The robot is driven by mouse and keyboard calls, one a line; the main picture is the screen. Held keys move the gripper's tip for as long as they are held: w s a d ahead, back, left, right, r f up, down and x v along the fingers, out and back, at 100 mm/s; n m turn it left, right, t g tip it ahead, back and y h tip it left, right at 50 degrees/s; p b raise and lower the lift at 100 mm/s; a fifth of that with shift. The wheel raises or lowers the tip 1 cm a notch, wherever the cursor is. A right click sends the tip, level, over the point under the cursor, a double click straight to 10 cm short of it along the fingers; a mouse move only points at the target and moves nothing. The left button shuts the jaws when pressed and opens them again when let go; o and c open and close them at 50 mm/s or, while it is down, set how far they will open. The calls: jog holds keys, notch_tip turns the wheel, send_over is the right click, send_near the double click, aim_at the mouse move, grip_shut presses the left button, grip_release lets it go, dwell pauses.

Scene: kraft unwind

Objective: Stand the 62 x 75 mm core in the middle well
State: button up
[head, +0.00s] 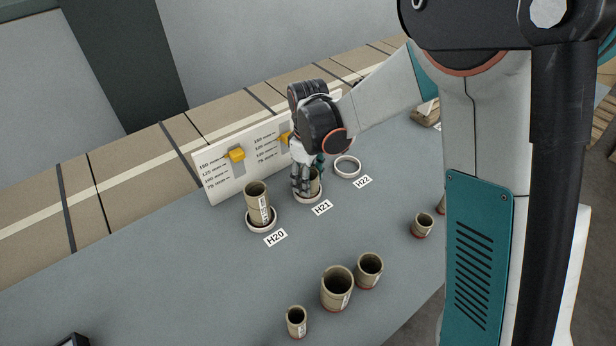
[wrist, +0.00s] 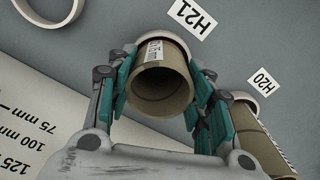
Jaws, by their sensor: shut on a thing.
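My gripper (head: 306,182) is at the middle well, labelled H21, and shut on a cardboard core (head: 315,186). In the wrist view the teal-padded fingers (wrist: 163,78) are on both sides of the core (wrist: 158,92), and I look into its open top. Its white label is partly readable, ending in "75 mm". The core looks upright, its lower end at the pale ring of the middle well (head: 309,201). The ring also shows behind the core in the wrist view (wrist: 172,39). Whether the core touches the well floor is hidden.
A taller core (head: 257,197) stands in the H20 well (head: 262,224). The H22 well (head: 347,167) is empty. A gauge board (head: 221,174) with yellow markers stands behind the wells. Several loose cores, including a wide one (head: 336,290), stand towards the front. Bare grey table lies between.

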jog(key=shift+f, duration=0.1)
jog(key=o, duration=1.1)
jog(key=shift+c, duration=0.2)
notch_tip(320, 180, up, 12)
